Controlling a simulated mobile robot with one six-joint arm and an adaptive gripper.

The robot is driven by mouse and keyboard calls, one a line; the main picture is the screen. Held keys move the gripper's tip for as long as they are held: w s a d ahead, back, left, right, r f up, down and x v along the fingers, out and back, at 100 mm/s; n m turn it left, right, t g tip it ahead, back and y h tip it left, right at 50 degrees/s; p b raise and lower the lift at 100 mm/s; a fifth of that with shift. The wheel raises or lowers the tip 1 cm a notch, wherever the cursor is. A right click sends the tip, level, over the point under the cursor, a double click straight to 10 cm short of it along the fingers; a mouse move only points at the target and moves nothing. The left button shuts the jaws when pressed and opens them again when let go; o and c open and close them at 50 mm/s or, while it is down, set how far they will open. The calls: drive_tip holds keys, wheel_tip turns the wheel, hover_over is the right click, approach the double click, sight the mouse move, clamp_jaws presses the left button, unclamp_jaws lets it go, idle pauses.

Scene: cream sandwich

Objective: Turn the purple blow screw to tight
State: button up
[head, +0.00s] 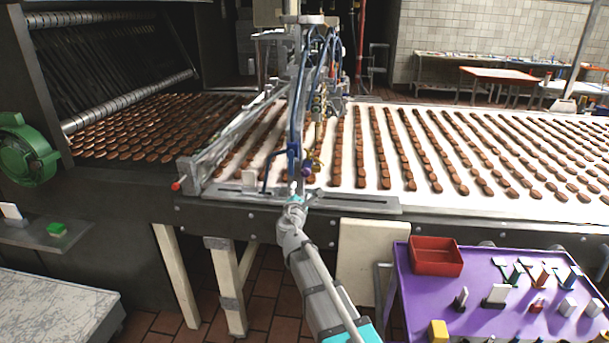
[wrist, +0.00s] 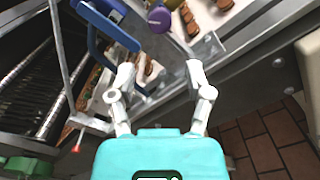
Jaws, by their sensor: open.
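The purple blow screw (head: 306,171) is a small round knob on the machine above the near edge of the conveyor. In the wrist view the purple screw (wrist: 159,19) shows at the top, beyond the fingertips. My gripper (head: 294,194) is just below and to the left of the screw in the head view. In the wrist view my gripper (wrist: 159,76) is open, with its two fingers spread and nothing between them. The screw's markings are too small to read.
A blue bent handle (head: 277,168) stands left of the screw, close to my gripper. The conveyor (head: 450,172) carries rows of brown biscuits. A purple table (head: 420,305) with a red bin (head: 436,256) and several small items stands at lower right.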

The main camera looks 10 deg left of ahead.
sight(305, 173)
drive_tip(key=w, duration=1.2)
drive_tip(key=shift+d, duration=0.2)
drive_tip(key=shift+c, duration=0.3)
